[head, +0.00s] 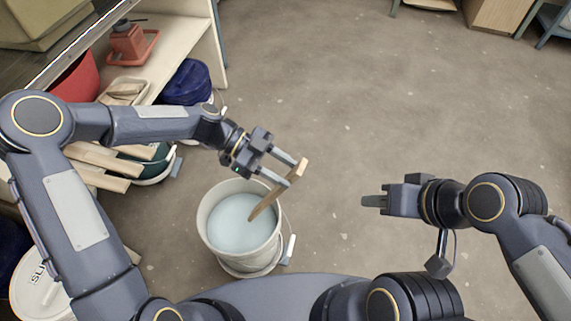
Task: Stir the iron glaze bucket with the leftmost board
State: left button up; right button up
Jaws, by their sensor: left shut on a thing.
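A white bucket (210,234) of pale blue-grey glaze (237,224) stands on the floor in front of me. No label shows on it, so I cannot tell which glaze it is. My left gripper (291,174) is shut on a wooden board (264,204), above and right of the bucket. The board is tilted, with its upper end past the fingers and its lower end inside the rim, at the glaze near the right wall. I cannot tell how deep it reaches. My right gripper (376,201) is over clear floor to the right, seen side-on; its opening is unclear.
Several wooden boards (95,157) lie at the left by a dark green container (155,166). A shelf holds a red bowl (77,82) and an orange tray (133,58). A white lettered lid (40,294) is lower left. Floor at the right is clear.

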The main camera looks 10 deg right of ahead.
pick_arm(q)
jog(key=b, duration=1.2)
send_over(260, 205)
jog(key=d, duration=0.2)
notch_tip(260, 205, down, 13)
jog(key=shift+s+a+r, duration=0.1)
jog(key=shift+s, duration=0.05)
jog(key=a+f+b, duration=0.1)
jog(key=f+b, duration=0.1)
jog(key=f, duration=0.1)
jog(key=w+a+f+b, duration=0.1)
jog(key=f+b, duration=0.1)
jog(key=a+f+b, duration=0.1)
jog(key=f+b, duration=0.2)
jog(key=shift+w+a+f, duration=0.2)
jog(key=shift+w+f, duration=0.05)
jog(key=shift+f, duration=0.1)
